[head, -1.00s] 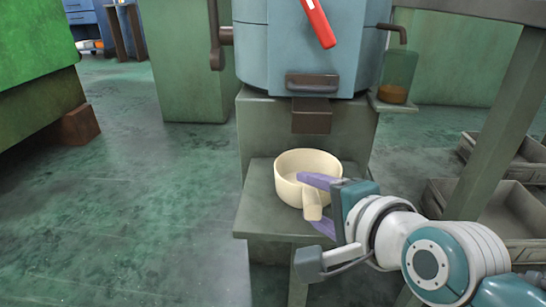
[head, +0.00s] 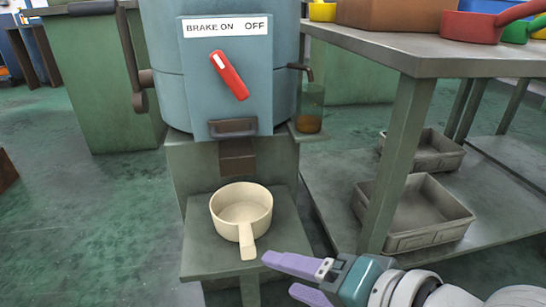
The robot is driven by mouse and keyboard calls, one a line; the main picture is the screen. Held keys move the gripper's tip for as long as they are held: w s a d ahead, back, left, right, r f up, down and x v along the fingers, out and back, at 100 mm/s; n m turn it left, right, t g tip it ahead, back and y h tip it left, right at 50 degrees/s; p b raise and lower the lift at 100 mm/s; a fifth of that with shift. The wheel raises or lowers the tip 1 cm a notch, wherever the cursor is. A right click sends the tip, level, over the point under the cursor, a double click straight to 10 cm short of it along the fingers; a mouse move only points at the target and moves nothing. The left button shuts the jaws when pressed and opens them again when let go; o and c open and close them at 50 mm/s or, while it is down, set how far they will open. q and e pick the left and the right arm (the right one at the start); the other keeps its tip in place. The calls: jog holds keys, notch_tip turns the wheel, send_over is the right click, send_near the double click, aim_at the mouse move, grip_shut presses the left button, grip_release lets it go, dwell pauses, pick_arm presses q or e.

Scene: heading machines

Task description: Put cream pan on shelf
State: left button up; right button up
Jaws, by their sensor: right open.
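The cream pan (head: 241,211) stands upright on the small grey-green ledge (head: 205,250) at the front of the blue machine. My right gripper (head: 277,275) has purple fingers, spread open and empty. It is to the lower right of the handle, apart from it in the picture. A grey table (head: 420,55) with a lower shelf (head: 340,195) stands at the right. My left gripper is out of view.
The blue machine (head: 165,50) carries a red lever (head: 229,76) below a "BRAKE ON OFF" label. Grey trays (head: 425,215) lie on the lower shelf. Red, green and yellow pans (head: 476,27) and a brown box (head: 395,14) stand on the tabletop.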

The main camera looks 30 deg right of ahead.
jog(key=s+d+r+n+g+h, duration=0.1)
jog(key=s+d+n+g, duration=0.1)
jog(key=s+n, duration=0.4)
jog(key=s+d+r+n+g+h, duration=0.1)
jog(key=s+d+n+g+h, duration=0.1)
jog(key=s+n+g, duration=0.3)
jog(key=s+n, duration=0.2)
jog(key=shift+s+n, duration=0.25)
jog(key=shift+n, duration=0.15)
